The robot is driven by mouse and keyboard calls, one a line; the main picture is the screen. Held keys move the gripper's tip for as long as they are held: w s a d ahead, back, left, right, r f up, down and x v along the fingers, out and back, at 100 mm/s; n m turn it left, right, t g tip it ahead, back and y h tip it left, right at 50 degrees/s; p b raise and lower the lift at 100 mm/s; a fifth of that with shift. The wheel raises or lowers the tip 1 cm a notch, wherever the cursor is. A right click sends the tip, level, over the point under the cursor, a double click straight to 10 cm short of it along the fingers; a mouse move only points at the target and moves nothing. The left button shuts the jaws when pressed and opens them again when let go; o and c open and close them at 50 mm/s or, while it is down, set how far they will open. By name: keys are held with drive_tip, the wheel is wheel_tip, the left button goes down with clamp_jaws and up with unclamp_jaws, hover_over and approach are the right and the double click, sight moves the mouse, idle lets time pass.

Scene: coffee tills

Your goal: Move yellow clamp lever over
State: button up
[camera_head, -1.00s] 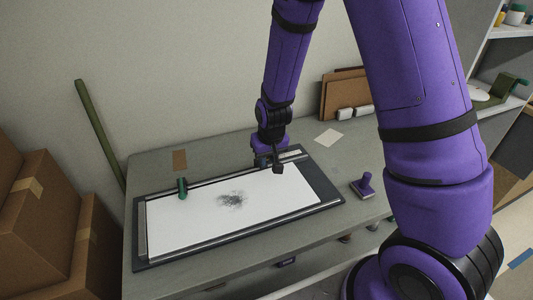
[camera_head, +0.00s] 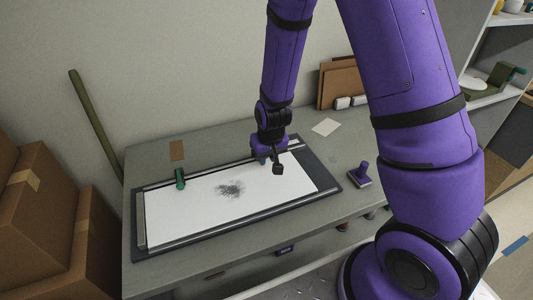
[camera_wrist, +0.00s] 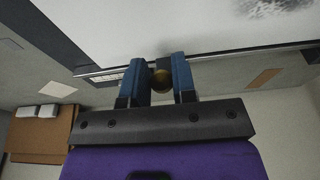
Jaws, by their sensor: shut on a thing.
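My gripper (camera_head: 268,160) is at the far long edge of the dark flat frame (camera_head: 331,187), right of the frame's middle. In the wrist view its two blue fingers (camera_wrist: 161,78) are shut on a small, dull yellow rounded piece, the yellow clamp lever (camera_wrist: 161,77), close to the metal rail (camera_wrist: 101,72). Most of the lever is hidden by the fingers, and the head view does not show it clearly. A green lever (camera_head: 180,178) stands on the far rail near the frame's left end. A white sheet (camera_head: 190,212) with a dark smudge lies in the frame.
The frame lies on a grey table (camera_head: 225,150). A purple stamp-like tool (camera_head: 361,175) stands to its right. A pale card (camera_head: 326,127), a brown card (camera_head: 177,150) and brown boards (camera_head: 341,82) are behind. Cardboard boxes (camera_head: 38,210) stand at the left.

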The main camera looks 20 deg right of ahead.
drive_tip(key=shift+s+f, duration=0.1)
drive_tip(key=shift+s+f, duration=0.2)
drive_tip(key=shift+f, duration=0.35)
drive_tip(key=shift+s+f, duration=0.15)
drive_tip(key=shift+f, duration=0.35)
drive_tip(key=o, duration=0.8)
drive_tip(key=shift+r, duration=0.15)
drive_tip(key=s+d+r, duration=0.1)
drive_tip(key=s+r, duration=0.2)
drive_tip(key=r, duration=0.6)
drive_tip(key=s+d+r+t+y, duration=0.1)
drive_tip(key=s+r, duration=0.2)
drive_tip(key=r, duration=0.6)
drive_tip(key=s+d+r, duration=0.2)
drive_tip(key=s+r, duration=0.1)
drive_tip(key=r, duration=0.6)
drive_tip(key=shift+t+h, duration=0.5)
drive_tip(key=shift+t, duration=0.3)
drive_tip(key=s+d+r, duration=0.1)
drive_tip(key=s+r, duration=0.2)
drive_tip(key=s, duration=0.1)
drive_tip(key=s+d+r, duration=0.1)
drive_tip(key=s+r, duration=0.2)
drive_tip(key=s, duration=0.2)
drive_tip(key=s+d+r, duration=0.1)
drive_tip(key=s+r, duration=0.3)
drive_tip(key=s, duration=0.1)
